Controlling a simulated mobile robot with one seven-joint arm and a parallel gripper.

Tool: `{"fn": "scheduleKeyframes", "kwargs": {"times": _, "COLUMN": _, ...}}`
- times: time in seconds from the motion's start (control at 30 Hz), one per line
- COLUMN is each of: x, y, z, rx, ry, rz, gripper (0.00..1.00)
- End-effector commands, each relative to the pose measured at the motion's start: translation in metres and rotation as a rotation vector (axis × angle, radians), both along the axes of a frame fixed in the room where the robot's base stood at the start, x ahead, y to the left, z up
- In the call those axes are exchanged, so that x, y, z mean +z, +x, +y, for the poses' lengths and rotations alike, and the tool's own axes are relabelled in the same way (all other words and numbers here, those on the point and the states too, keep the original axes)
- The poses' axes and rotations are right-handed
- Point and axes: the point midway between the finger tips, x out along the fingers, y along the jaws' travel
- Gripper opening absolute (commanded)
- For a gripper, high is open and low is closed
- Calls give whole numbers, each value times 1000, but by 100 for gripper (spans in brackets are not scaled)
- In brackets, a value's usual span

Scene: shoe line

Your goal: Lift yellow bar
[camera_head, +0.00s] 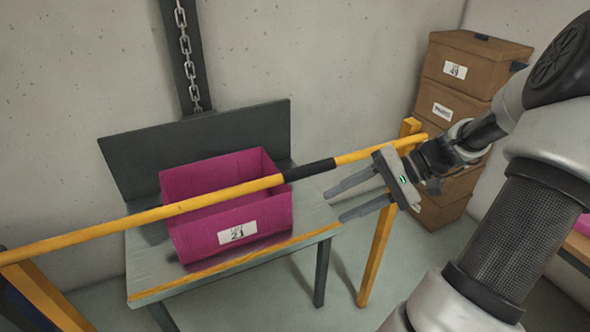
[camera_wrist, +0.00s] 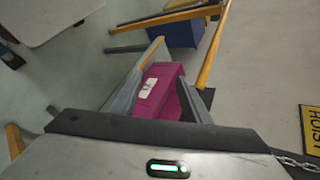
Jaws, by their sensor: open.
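The yellow bar (camera_head: 110,226) slopes across the head view from the lower left up to the right, passing in front of and over a magenta bin (camera_head: 200,240). It has a black grip section (camera_head: 310,170) near the bin's right side. Its right end lies by a yellow post, partly behind my gripper. My gripper (camera_head: 336,204) is open and empty, its two fingers pointing left, below and right of the black section. In the wrist view a yellow length (camera_wrist: 214,48), seemingly the bar, runs beyond the right finger. The magenta bin shows between the fingers.
The bin stands on a grey table (camera_head: 150,265) with a yellow front edge. Yellow posts (camera_head: 378,250) stand at both ends of the bar. Brown boxes (camera_head: 465,65) are stacked at the right rear. A chain (camera_head: 186,45) hangs on a dark column behind.

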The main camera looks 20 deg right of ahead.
Motion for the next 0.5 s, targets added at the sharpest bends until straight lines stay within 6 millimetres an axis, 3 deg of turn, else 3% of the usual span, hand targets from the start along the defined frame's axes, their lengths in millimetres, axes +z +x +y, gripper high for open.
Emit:
{"fn": "scheduleKeyframes", "kwargs": {"times": 0.03, "x": -5, "y": 3, "z": -21, "rx": -75, "ry": 76, "rz": -64, "gripper": 43}}
{"fn": "scheduleKeyframes", "kwargs": {"times": 0.1, "x": 2, "y": 7, "z": -44, "rx": -154, "ry": 158, "rz": -157, "gripper": 43}}
{"fn": "scheduleKeyframes", "kwargs": {"times": 0.23, "x": 18, "y": 7, "z": -81, "rx": -265, "ry": 251, "rz": -296, "gripper": 43}}
{"fn": "scheduleKeyframes", "kwargs": {"times": 0.37, "x": 28, "y": 5, "z": -99, "rx": -316, "ry": 290, "rz": -365, "gripper": 43}}
{"fn": "scheduleKeyframes", "kwargs": {"times": 0.5, "x": 29, "y": 11, "z": -95, "rx": -323, "ry": 295, "rz": -376, "gripper": 43}}
